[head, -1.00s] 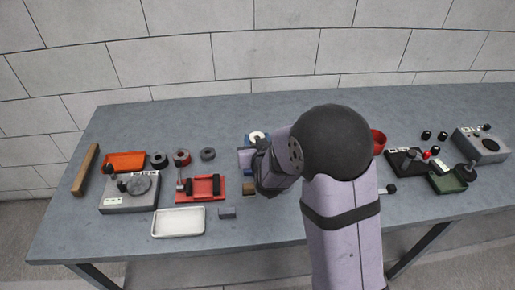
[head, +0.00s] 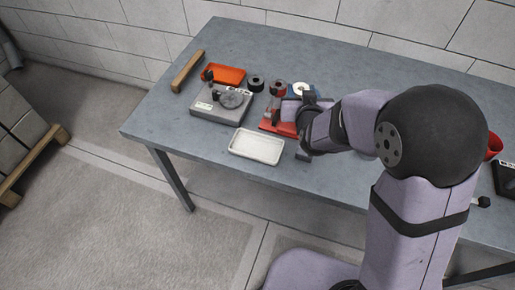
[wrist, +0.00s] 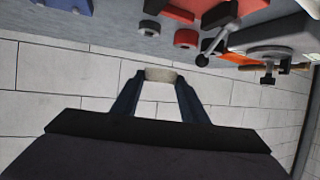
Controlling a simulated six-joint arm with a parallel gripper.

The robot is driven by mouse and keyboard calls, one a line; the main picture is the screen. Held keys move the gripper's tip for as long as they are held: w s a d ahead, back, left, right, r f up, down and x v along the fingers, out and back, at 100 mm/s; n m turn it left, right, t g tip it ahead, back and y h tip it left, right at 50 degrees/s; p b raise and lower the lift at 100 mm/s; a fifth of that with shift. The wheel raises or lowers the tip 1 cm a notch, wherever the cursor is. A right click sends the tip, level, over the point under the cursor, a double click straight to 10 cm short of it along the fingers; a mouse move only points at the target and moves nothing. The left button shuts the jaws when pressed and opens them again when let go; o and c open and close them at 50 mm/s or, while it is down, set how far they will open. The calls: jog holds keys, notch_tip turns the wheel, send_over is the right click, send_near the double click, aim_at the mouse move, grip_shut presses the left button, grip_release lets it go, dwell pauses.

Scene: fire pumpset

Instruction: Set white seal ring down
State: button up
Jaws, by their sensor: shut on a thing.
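The white seal ring (head: 301,88) is held by my gripper (head: 302,94) above the back part of the table, just right of the red-topped ring. In the wrist view the pale ring (wrist: 159,74) sits between the tips of the two dark blue fingers (wrist: 160,80), seen edge-on against the wall. My gripper is shut on it. The ring looks clear of the table in the wrist view, but its exact height is hard to tell. My wrist and forearm hide part of the table to the right of it.
A red fixture (head: 275,123) stands in front of the ring, partly behind my wrist. A white tray (head: 256,146), a grey device (head: 221,104), an orange tray (head: 224,74), a black ring (head: 256,83) and a wooden bar (head: 188,71) lie left. The table's front left is bare.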

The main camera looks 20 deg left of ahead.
jog(key=s+a+r+n+g+y+b, duration=0.1)
jog(key=s+a+n+y+b, duration=0.1)
jog(key=s+a, duration=0.85)
jog(key=s+a+r+n+y+b, duration=0.1)
jog(key=s+a+b, duration=0.2)
jog(key=s+a, duration=0.75)
jog(key=m+t+h, duration=0.2)
jog(key=m+h, duration=0.5)
send_over(254, 153)
notch_tip(254, 153, down, 2)
jog(key=shift+f+b, duration=0.85)
jog(key=shift+f, duration=4.2)
jog(key=shift+f, duration=0.1)
jog(key=o, duration=1.1)
